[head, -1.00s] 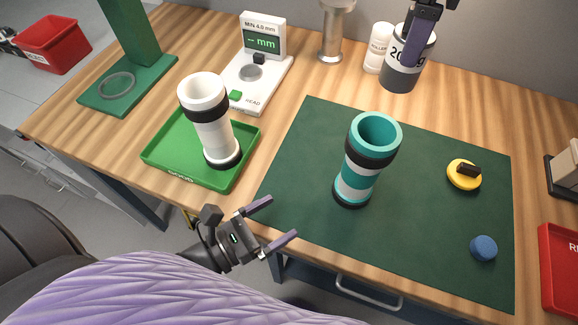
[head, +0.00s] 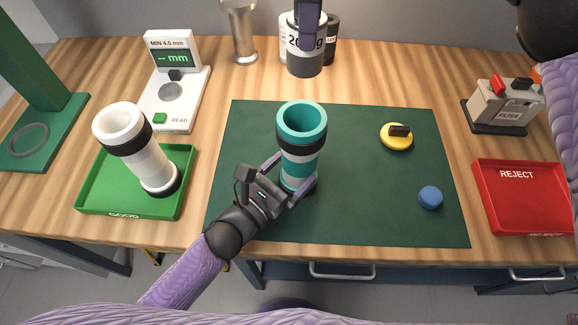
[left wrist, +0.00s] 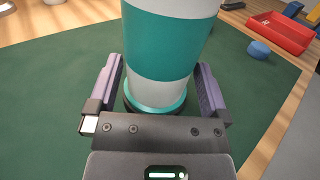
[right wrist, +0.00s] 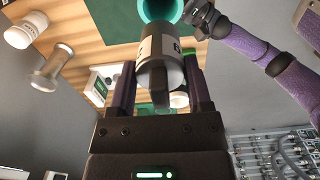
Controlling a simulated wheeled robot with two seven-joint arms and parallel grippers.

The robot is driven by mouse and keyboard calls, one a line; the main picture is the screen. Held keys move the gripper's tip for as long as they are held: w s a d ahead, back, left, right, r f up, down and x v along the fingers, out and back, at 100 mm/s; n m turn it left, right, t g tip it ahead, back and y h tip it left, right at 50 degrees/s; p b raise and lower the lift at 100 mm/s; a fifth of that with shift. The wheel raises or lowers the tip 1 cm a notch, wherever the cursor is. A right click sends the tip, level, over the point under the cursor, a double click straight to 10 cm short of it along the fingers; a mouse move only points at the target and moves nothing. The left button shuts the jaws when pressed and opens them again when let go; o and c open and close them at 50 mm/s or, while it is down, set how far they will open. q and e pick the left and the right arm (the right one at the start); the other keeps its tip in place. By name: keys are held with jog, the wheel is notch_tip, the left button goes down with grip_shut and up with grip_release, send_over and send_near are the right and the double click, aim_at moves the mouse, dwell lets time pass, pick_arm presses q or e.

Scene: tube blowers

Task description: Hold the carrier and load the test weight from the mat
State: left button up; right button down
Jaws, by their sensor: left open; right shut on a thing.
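The teal and white carrier (head: 302,142) stands upright on the dark green mat (head: 365,215), its open mouth facing up. My left gripper (head: 289,176) is open, with its fingers on either side of the carrier's lower part. In the left wrist view the carrier (left wrist: 172,55) fills the space between the fingers, with gaps at the sides. My right gripper (head: 309,14) is shut on the grey test weight (head: 305,62), a cylinder with a white label, behind the carrier. In the right wrist view the weight (right wrist: 158,70) hangs between the fingers, near the carrier's teal mouth (right wrist: 158,10).
A white tube (head: 135,150) stands in the green tray (head: 95,193) at left, near the gauge (head: 172,95). A yellow disc (head: 396,142) and a blue cap (head: 430,197) lie on the mat's right. The red reject tray (head: 515,205) is at far right.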

aim_at(306, 54)
pick_arm(q)
jog(key=c, duration=1.1)
dwell(0.6)
pick_arm(e)
notch_tip(306, 54, down, 5)
dwell(0.4)
